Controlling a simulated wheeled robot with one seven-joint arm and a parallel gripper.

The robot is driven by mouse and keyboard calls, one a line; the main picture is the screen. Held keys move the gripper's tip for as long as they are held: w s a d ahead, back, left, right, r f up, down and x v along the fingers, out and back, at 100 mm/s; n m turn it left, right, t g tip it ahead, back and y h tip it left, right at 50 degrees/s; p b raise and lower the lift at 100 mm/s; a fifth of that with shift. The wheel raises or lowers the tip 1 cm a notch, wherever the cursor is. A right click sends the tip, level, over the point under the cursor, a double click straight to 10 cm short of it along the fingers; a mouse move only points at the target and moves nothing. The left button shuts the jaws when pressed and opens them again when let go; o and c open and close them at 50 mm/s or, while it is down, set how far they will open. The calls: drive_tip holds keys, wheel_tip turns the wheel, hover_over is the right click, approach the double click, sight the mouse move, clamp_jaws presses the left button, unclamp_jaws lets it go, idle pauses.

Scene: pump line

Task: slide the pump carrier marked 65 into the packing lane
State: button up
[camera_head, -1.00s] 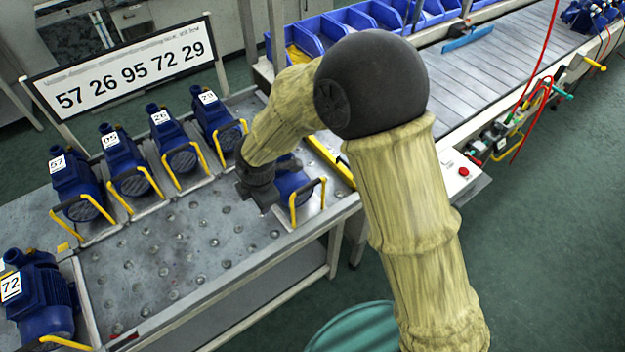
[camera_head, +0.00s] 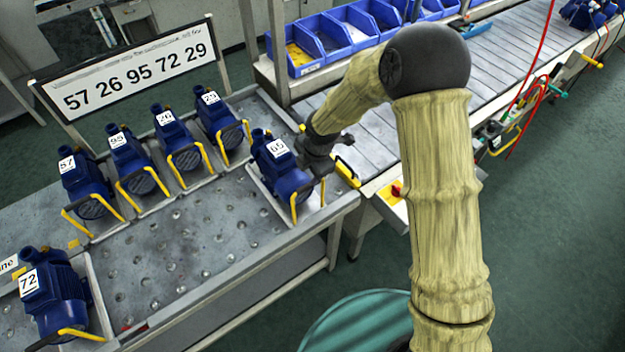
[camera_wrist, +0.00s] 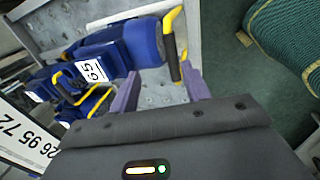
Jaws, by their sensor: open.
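The blue pump marked 65 (camera_head: 283,170) stands upright on its carrier (camera_head: 262,189) at the right end of the studded table. A yellow and black handle (camera_head: 308,192) rises at the carrier's front. My gripper (camera_head: 322,160) is at the pump's right side, close to the handle. In the wrist view my gripper (camera_wrist: 160,86) is open, with purple fingers. The handle (camera_wrist: 172,45) shows by the fingertips, nearer the right finger; contact cannot be told. Pump 65 (camera_wrist: 97,65) also shows there. No view clearly marks which lane is the packing lane.
Pumps 57 (camera_head: 82,180), 95 (camera_head: 128,160), 26 (camera_head: 176,140) and 29 (camera_head: 218,118) stand in a back row. Pump 72 (camera_head: 52,298) is at lower left. The studded table (camera_head: 190,245) is bare mid-front. A yellow bar (camera_head: 346,173) lies right of pump 65, before the roller conveyor (camera_head: 370,145).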

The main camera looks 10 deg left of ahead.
drive_tip(key=f+b, duration=0.1)
drive_tip(key=f, duration=0.1)
drive_tip(key=f+b, duration=0.2)
drive_tip(key=d+f+b, duration=0.1)
drive_tip(key=f+b, duration=0.1)
drive_tip(key=shift+w+f, duration=0.1)
drive_tip(key=shift+w+a+f+b, duration=0.2)
drive_tip(key=shift+a+f+b, duration=0.1)
drive_tip(key=shift+f, duration=0.35)
drive_tip(key=shift+r, duration=0.1)
drive_tip(key=shift+c, duration=0.5)
drive_tip(key=shift+d, duration=0.1)
clamp_jaws()
